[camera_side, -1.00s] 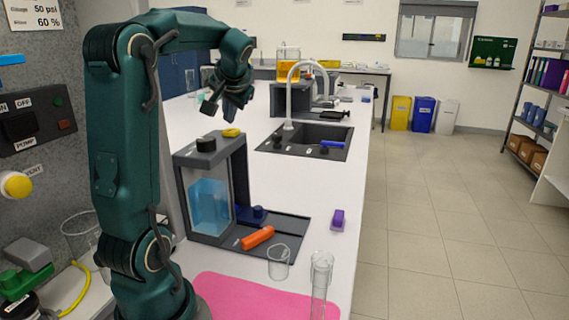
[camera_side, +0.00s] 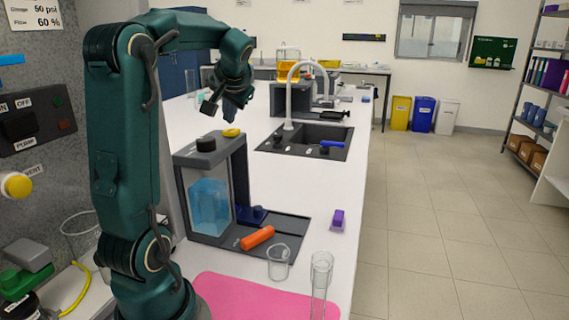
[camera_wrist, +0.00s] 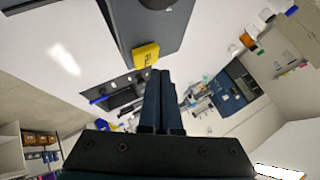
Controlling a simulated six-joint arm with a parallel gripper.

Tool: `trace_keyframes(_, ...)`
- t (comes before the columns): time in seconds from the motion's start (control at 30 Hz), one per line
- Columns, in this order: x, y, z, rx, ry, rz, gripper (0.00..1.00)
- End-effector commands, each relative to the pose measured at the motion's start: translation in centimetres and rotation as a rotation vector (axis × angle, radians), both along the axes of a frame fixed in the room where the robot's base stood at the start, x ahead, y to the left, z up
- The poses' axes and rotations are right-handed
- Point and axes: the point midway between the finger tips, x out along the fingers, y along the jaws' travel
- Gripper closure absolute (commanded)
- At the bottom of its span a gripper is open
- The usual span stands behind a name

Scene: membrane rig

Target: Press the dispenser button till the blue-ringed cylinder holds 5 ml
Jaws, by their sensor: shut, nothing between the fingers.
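The dispenser (camera_side: 183,185) is a grey frame with a tank of blue liquid. Its yellow button (camera_side: 231,133) is on top; in the wrist view the button (camera_wrist: 146,57) bears lettering and lies just left of and beyond the fingertips. My gripper (camera_side: 229,112) is shut and empty, a little above the button, with a visible gap in the side view. In the wrist view, my gripper (camera_wrist: 160,75) points its closed fingers beside the button. A tall clear cylinder (camera_side: 320,280) stands upright at the front right; no blue ring or liquid level can be made out on it.
A dark blue piece (camera_side: 252,215), an orange cylinder (camera_side: 257,237) and a clear beaker (camera_side: 278,263) are by the dispenser's foot. A purple block (camera_side: 338,219) lies right. A pink mat (camera_side: 250,295) is in front. The sink (camera_side: 300,140) is behind.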

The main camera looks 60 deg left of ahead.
Motion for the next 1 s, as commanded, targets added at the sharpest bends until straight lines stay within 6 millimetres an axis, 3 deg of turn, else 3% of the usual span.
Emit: trace_keyframes(1.0, 0.00, 0.00, -0.91, 0.000, 0.000, 0.000, 1.00)
